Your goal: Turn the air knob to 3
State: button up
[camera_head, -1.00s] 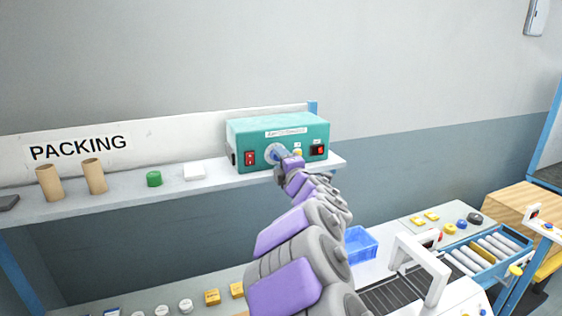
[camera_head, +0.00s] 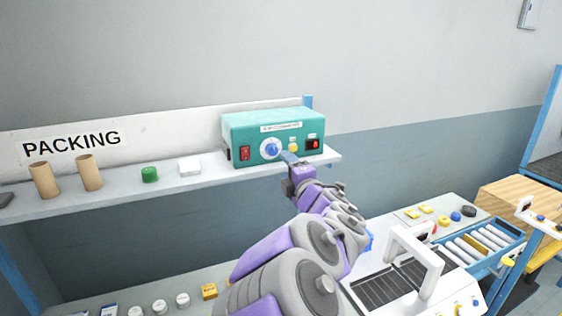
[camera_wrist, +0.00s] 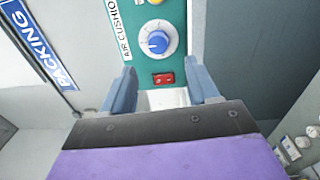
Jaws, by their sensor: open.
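The teal air cushion box (camera_head: 240,130) stands on the shelf. Its blue air knob (camera_head: 271,150) sits on a round white dial on the front face. In the wrist view the air knob (camera_wrist: 157,42) shows a white pointer line; the dial numbers are too small to read. My gripper (camera_head: 287,158) is in front of the box, just right of and below the knob in the head view. In the wrist view my gripper (camera_wrist: 160,85) is open and empty, its fingers apart from the knob, which lies beyond the tips.
A red rocker switch (camera_head: 245,153) is left of the knob; a yellow button (camera_head: 293,147) and a black-and-red switch (camera_head: 314,143) are right of it. A green cap (camera_head: 150,174), a white block (camera_head: 190,166) and cardboard tubes (camera_head: 89,173) stand on the shelf.

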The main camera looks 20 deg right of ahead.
jog(key=s, duration=0.9)
jog(key=shift+d+f, duration=0.15)
jog(key=shift+f, duration=0.1)
